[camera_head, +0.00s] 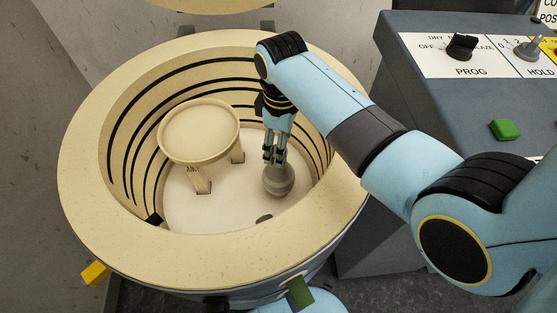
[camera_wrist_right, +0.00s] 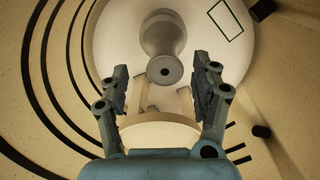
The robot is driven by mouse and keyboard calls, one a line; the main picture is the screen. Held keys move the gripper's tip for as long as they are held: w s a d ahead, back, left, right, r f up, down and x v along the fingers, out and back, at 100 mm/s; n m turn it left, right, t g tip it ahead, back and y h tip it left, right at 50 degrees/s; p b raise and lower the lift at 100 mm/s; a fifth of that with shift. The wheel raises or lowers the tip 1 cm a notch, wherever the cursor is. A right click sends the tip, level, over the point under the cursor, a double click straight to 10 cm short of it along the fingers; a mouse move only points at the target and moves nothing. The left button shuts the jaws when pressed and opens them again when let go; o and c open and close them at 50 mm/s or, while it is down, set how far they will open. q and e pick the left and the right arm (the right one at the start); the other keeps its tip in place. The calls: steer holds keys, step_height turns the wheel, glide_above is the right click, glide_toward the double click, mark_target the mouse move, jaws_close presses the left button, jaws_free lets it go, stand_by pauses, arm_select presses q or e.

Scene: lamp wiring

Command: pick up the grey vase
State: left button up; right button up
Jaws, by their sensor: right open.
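The grey vase (camera_head: 278,180) stands on the pale floor inside the round kiln (camera_head: 95,235), right of the small round shelf on posts. In the right wrist view the vase (camera_wrist_right: 163,38) shows its round mouth with a dark hole, towards the camera. My right gripper (camera_head: 274,157) reaches down into the kiln over the vase's top. In the wrist view its fingers (camera_wrist_right: 162,80) are apart, one each side of the line to the mouth, and nothing is held. Contact with the vase cannot be told. My left gripper is not in view.
The round shelf (camera_head: 200,130) stands close left of my right gripper. Kiln walls with dark coils surround both. A control panel (camera_head: 470,55) with knobs and a green button (camera_head: 505,129) lies at right. A green outline (camera_wrist_right: 226,20) marks the kiln floor.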

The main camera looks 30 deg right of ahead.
mark_target(279, 173)
steer(key=f, duration=0.3)
steer(key=f+b, duration=0.1)
steer(key=shift+a+f, duration=0.3)
steer(key=shift+f, duration=0.1)
jaws_close()
